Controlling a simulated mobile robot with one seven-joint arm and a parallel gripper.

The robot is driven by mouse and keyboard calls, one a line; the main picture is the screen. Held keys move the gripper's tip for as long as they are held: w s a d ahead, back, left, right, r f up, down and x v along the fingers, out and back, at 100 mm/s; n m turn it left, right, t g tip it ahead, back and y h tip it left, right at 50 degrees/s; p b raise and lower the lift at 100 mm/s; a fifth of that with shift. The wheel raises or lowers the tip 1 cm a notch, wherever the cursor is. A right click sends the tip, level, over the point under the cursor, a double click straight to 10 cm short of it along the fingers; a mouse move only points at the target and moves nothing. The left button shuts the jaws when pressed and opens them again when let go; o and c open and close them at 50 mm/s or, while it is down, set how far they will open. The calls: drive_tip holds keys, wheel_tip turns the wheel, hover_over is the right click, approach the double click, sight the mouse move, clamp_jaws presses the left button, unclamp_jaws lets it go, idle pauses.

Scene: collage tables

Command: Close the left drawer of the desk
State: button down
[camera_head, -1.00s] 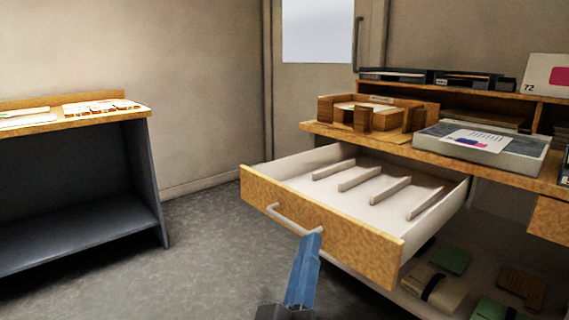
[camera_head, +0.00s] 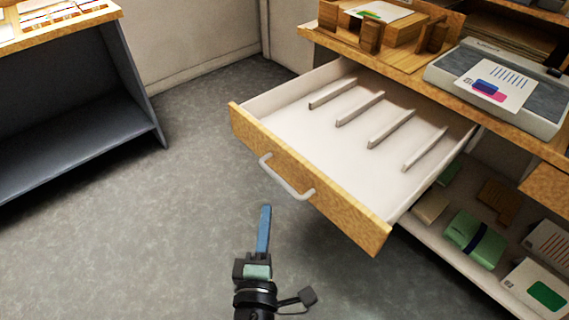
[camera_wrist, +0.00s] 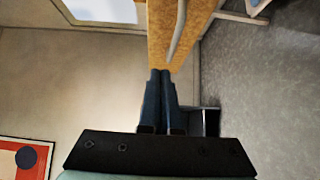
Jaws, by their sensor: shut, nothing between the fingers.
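The left drawer (camera_head: 310,185) of the desk is pulled far out, with a wooden front, a pale handle (camera_head: 285,178) and a white inside with several dividers. It is empty apart from the dividers. My gripper (camera_head: 265,212) has blue fingers, shut with nothing between them. In the head view it is in front of the drawer, just below the handle, apart from it in the picture. In the wrist view the closed fingers (camera_wrist: 166,75) point at the wooden drawer front (camera_wrist: 165,35), with the handle (camera_wrist: 184,30) beside it. The exact gap to the front cannot be told.
The desk top (camera_head: 400,72) holds a wooden organizer (camera_head: 370,38) and a grey device (camera_head: 500,85) with a printed sheet. A low shelf (camera_head: 440,245) under the drawer holds packets. A dark side table (camera_head: 75,110) stands at left. Floor between is clear.

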approach(287, 160)
drive_tip(key=w+a, duration=0.2)
drive_tip(key=w, duration=0.1)
drive_tip(key=shift+w+d+p, duration=0.5)
drive_tip(key=shift+w+d, duration=0.55)
drive_tip(key=shift+w, duration=0.05)
drive_tip(key=shift+w+d, duration=0.3)
drive_tip(key=shift+d, duration=0.1)
